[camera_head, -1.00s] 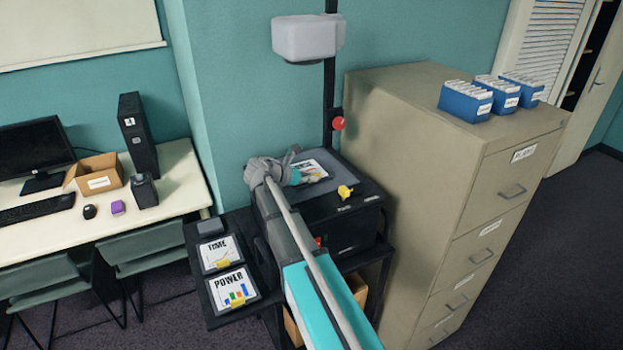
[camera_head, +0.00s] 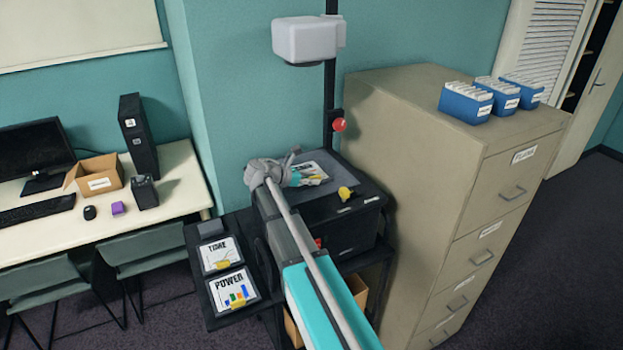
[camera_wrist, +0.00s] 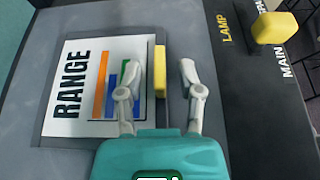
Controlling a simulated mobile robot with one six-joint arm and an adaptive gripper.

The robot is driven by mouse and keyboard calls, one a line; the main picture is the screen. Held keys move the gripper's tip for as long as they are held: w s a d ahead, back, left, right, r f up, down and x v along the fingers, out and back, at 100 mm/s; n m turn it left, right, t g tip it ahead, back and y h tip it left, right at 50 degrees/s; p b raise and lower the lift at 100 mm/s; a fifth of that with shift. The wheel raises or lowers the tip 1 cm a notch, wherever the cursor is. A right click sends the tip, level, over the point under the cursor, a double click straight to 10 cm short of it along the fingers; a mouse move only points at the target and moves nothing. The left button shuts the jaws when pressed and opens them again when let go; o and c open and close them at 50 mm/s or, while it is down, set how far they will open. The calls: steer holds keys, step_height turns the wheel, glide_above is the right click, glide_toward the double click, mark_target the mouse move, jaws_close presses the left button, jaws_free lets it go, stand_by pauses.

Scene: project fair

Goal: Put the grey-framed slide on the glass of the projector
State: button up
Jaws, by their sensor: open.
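The slide marked RANGE (camera_wrist: 70,75), with coloured bars and a yellow tab (camera_wrist: 160,72), lies flat on the grey glass top (camera_wrist: 90,22) of the projector. The slide also shows in the head view (camera_head: 316,170), partly hidden by my gripper. My gripper (camera_wrist: 159,68) is open, with one finger on each side of the tab and a gap to the right finger. In the head view my gripper (camera_head: 294,166) is low over the projector's top (camera_head: 347,183).
Slides marked TIME (camera_head: 221,256) and POWER (camera_head: 231,291) lie on a side shelf at left. A yellow knob (camera_wrist: 274,27) sits by the LAMP label. The projector's white head (camera_head: 303,40) hangs above on a post. A filing cabinet (camera_head: 410,150) stands close at right.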

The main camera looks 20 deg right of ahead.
steer(key=p+v, duration=0.4)
steer(key=v, duration=0.8)
stand_by(2.2)
